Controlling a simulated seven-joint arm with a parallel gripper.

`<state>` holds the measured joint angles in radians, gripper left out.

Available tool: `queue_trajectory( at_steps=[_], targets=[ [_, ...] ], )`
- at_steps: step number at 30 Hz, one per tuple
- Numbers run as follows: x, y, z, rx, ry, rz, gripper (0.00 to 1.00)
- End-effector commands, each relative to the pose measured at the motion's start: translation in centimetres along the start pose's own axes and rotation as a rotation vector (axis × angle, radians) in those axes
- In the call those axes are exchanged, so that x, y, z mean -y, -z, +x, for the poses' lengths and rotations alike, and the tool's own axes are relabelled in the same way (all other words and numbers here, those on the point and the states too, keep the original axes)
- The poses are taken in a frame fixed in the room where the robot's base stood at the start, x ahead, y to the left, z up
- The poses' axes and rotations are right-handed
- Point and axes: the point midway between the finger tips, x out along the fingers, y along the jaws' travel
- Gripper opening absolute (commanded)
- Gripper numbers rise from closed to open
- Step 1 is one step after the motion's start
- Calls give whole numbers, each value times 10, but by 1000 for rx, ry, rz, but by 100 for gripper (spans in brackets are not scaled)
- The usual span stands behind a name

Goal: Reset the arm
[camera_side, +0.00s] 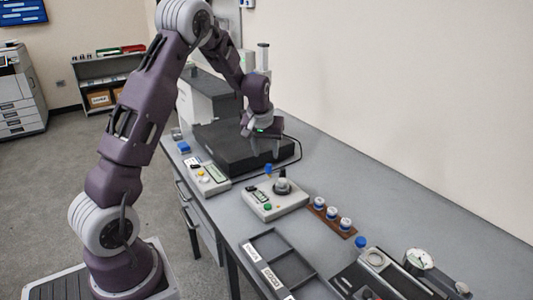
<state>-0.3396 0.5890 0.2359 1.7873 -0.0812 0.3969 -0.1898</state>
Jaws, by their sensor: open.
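My gripper (263,150) hangs at the end of my purple arm, pointing down over the black block (222,152) at the far part of the bench. Its jaws are small in this view and look empty and open. I cannot tell whether the fingertips touch the block's top or stay above it.
The grey bench (385,200) runs along the wall. It carries two control boxes (208,182) (270,204), a wooden rack with white-and-blue pieces (331,217), a divided tray (292,268) and a dial gauge (419,259). A cable (297,150) curves beside the block.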

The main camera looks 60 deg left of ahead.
Motion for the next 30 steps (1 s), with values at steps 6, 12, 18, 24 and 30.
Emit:
queue_trajectory(
  at_steps=[6,12,18,24,30],
  targets=[
    [-31,-31,-87,-11,-96,92,42],
    [-43,-159,-235,-30,-260,377,42],
    [-2,-273,-286,-75,-324,624,42],
    [17,-306,-288,-92,-330,700,42],
    [16,-306,-288,-92,-330,699,42]
  ],
)
